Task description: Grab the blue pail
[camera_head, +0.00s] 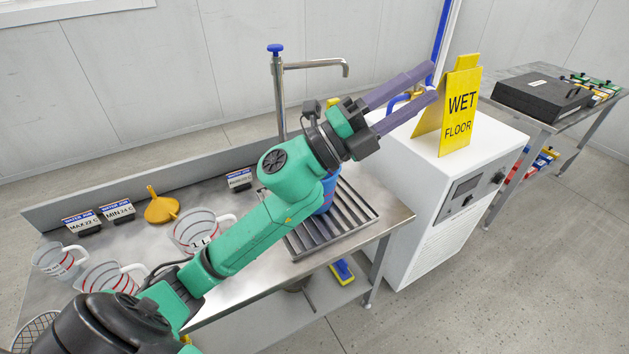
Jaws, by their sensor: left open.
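The blue pail (328,196) stands on the slatted drain grate (352,220) of the metal bench, below the tap. My green left arm passes in front of it and hides most of it; only part of its blue side shows. My left gripper (433,83) is open, with its two purple fingers pointing right and up. It is above and to the right of the pail, near the yellow wet floor sign, and nothing is between its fingers. I cannot tell whether it touches the sign. My right gripper is not in view.
The metal tap (310,66) rises behind the grate. Measuring jugs (198,228), an orange funnel (161,206) and small label stands (84,222) are on the bench. A white machine (462,190) carries the yellow sign (459,110). A black case (541,95) lies on another table.

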